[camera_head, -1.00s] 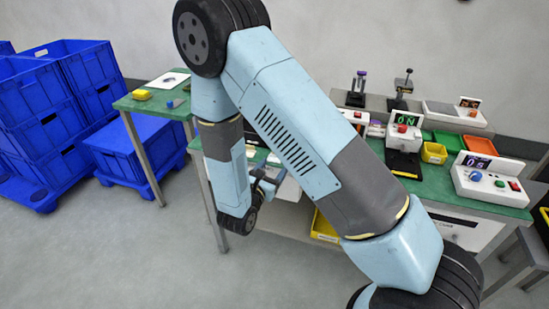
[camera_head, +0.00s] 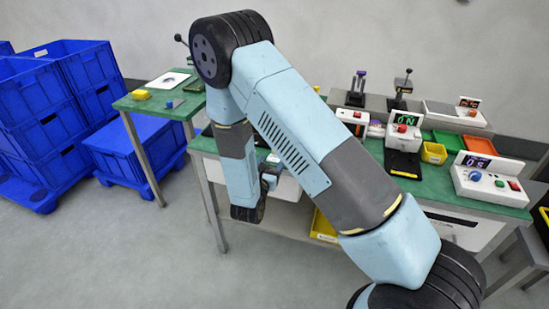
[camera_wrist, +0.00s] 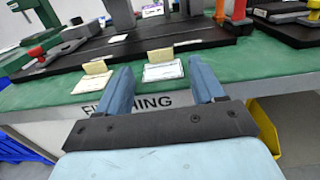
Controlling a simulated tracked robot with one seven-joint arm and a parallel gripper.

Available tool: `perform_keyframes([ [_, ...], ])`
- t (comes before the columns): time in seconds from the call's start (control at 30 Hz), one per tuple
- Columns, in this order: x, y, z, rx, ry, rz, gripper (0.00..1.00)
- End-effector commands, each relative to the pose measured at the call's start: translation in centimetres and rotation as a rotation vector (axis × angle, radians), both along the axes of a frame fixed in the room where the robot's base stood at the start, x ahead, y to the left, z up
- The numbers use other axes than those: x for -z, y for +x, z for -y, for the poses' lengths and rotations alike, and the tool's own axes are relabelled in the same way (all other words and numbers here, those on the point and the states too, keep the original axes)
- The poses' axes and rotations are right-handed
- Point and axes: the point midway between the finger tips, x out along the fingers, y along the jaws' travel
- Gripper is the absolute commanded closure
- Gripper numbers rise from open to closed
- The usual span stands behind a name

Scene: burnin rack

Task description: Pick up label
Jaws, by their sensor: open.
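In the wrist view, a white label card (camera_wrist: 163,71) with a cream upright tab lies on the green bench edge, between and beyond the fingertips. A similar label card (camera_wrist: 91,84) lies to its left, outside the left finger. I cannot tell which one the task means. My gripper (camera_wrist: 163,82) is open and empty, its two blue fingers pointing toward the bench. In the head view my gripper (camera_head: 268,180) is mostly hidden by my arm at the bench's front edge, and the label cards cannot be made out.
The green bench (camera_head: 427,187) holds a black tray (camera_wrist: 135,43), white control boxes (camera_head: 489,180), and a yellow bin (camera_head: 433,153). A yellow bin (camera_wrist: 294,130) is below the bench. Blue crates (camera_head: 130,150) and a side table (camera_head: 150,106) are at left.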

Motion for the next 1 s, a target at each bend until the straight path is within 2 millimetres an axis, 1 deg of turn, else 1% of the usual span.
perform_keyframes([
  [0.17, 0.0, 1.2, 0.5, 0.003, 0.000, 0.000, 0.32],
  [0.43, 0.0, 4.6, 1.7, 0.003, 0.001, 0.000, 0.32],
  [0.53, 0.0, 5.1, 1.8, 0.001, 0.000, 0.000, 0.32],
  [0.7, 0.0, 5.1, 1.8, 0.000, -0.001, 0.000, 0.32],
  [0.77, 0.0, 5.1, 1.8, 0.000, -0.001, 0.000, 0.37],
  [1.0, 0.0, 5.1, 1.8, 0.000, -0.001, 0.000, 0.60],
])
